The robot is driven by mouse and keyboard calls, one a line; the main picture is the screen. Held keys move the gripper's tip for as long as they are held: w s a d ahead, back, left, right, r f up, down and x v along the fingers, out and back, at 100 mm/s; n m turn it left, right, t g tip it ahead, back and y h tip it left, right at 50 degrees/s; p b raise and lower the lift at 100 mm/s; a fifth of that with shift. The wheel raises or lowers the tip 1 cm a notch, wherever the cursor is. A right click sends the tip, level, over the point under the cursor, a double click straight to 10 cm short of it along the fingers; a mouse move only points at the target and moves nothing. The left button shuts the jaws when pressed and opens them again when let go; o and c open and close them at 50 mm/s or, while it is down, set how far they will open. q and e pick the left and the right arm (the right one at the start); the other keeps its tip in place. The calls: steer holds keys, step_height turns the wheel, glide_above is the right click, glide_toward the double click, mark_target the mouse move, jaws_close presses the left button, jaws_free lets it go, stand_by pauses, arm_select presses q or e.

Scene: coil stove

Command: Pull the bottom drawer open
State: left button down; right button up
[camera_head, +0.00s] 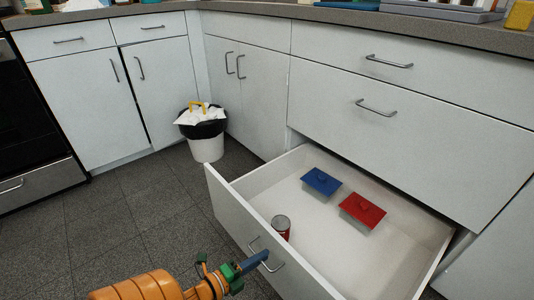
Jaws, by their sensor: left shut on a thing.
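The bottom drawer (355,193) on the right is pulled well out from the white cabinet. Inside it lie a blue-lidded container (321,181), a red-lidded container (362,211) and a red can (281,227) near the front panel. My left gripper (262,257) reaches in from the lower left and is shut on the metal handle (275,266) of the drawer's front. The fingers hide part of the handle. My right gripper does not show.
A white bin (207,148) with a black liner stands in the cabinet corner. A dark oven (28,130) is at the far left. Closed drawers sit above the open one. The tiled floor (130,215) left of the drawer is clear.

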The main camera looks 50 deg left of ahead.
arm_select(q)
steer(key=shift+v, duration=0.85)
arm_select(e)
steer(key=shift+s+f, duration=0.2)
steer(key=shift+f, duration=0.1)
arm_select(q)
steer(key=shift+f, duration=0.15)
steer(key=c, duration=1)
jaws_free()
steer(key=p+v, duration=0.1)
steer(key=v, duration=0.6)
steer(key=shift+a+p, duration=0.1)
steer(key=shift+p, duration=0.2)
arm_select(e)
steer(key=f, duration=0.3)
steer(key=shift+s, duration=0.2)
